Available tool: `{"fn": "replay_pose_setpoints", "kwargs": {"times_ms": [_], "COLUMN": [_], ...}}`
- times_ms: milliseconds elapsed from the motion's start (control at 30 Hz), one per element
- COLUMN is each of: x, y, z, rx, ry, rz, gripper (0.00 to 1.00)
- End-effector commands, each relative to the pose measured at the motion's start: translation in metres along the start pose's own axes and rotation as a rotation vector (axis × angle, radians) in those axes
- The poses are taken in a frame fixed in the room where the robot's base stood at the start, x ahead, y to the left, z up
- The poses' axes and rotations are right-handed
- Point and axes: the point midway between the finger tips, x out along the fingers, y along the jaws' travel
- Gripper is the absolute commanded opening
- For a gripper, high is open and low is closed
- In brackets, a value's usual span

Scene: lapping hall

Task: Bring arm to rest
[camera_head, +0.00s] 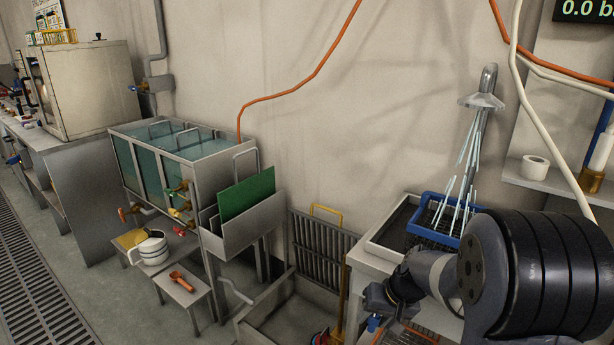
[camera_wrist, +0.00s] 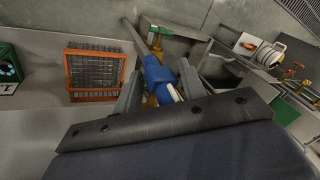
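My arm reaches in from the right of the head view, and my gripper (camera_head: 376,302) hangs over the near left edge of the sink bench. In the wrist view my gripper (camera_wrist: 161,66) has its two grey fingers spread apart. A blue piece with brass-coloured parts (camera_wrist: 155,76) shows between the fingers. It seems to lie beyond them, with no clear contact. A small blue patch (camera_head: 373,323) also shows just below my gripper in the head view; I cannot tell if it is the same piece.
An orange basket (camera_wrist: 96,73) lies beside my gripper. A blue tray (camera_head: 424,236) stands on the bench under a shower head (camera_head: 483,100). A grey tank (camera_head: 192,163) and a low stool (camera_head: 185,289) with an orange scoop stand left. Floor at far left is clear.

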Motion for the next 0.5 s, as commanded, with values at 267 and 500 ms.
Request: {"fn": "replay_pose_setpoints", "kwargs": {"times_ms": [267,500], "x": [0.0024,0.0000], "y": [0.0015,0.0002], "z": [0.0010,0.0005], "rx": [0.002,0.000], "ry": [0.048,0.061], "rz": [-0.072,-0.092], "gripper": [0.39,0.39]}}
